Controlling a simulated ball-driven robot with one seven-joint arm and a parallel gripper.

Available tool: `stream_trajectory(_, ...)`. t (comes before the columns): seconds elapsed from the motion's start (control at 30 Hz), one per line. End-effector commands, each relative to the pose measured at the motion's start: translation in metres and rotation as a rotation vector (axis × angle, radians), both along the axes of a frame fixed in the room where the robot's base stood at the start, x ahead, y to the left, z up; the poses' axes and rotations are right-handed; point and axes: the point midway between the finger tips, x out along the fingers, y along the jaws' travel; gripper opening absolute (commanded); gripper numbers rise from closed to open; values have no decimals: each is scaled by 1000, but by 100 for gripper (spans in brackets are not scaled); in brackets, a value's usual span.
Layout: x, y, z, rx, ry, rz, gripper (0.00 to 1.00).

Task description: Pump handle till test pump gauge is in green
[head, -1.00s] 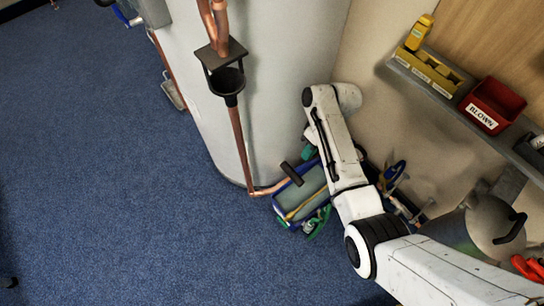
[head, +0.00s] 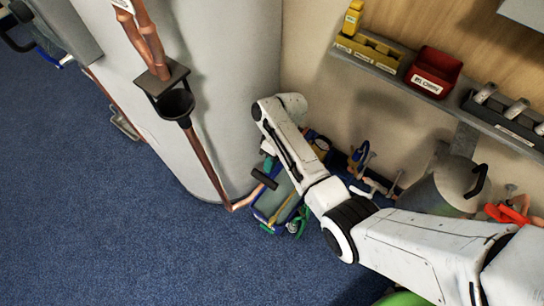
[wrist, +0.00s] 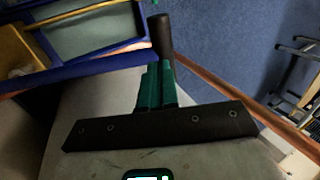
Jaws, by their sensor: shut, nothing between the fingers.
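The test pump (head: 258,212) is a blue open tank on the floor at the foot of the large grey cylinder. Its black handle grip (head: 264,179) shows at the tank's upper left. In the wrist view, the blue tank rim (wrist: 95,67) crosses the upper left, and the black grip (wrist: 160,35) is just beyond my fingertips. My gripper (wrist: 157,68) has green fingers, together and empty, pointing towards the grip; I cannot tell whether they touch it. In the head view, my gripper (head: 267,163) is small and partly hidden beside the grip.
The grey cylinder (head: 205,90) stands left of my arm, with a copper pipe (head: 205,158) running down to the pump. Clamps and tools (head: 360,160) crowd the wall at right, near a metal pot (head: 440,187). A shelf with a red bin (head: 433,72) is above. Blue carpet (head: 110,220) is clear at left.

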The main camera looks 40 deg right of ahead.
Motion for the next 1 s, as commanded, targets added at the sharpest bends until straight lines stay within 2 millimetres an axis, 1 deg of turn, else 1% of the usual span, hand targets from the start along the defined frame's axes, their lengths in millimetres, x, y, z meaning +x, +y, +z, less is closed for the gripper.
stream_trajectory(0.03,-2,5,-13,0,3,2,0)
stream_trajectory(0.1,-3,10,-26,0,1,2,0)
stream_trajectory(0.3,-7,23,-56,0,1,0,0)
stream_trajectory(0.4,-9,28,-65,0,1,0,0)
stream_trajectory(0.6,-10,32,-74,0,1,0,0)
stream_trajectory(0.93,-10,32,-74,-1,1,0,0)
stream_trajectory(1.0,-11,34,-79,-10,-1,1,0)
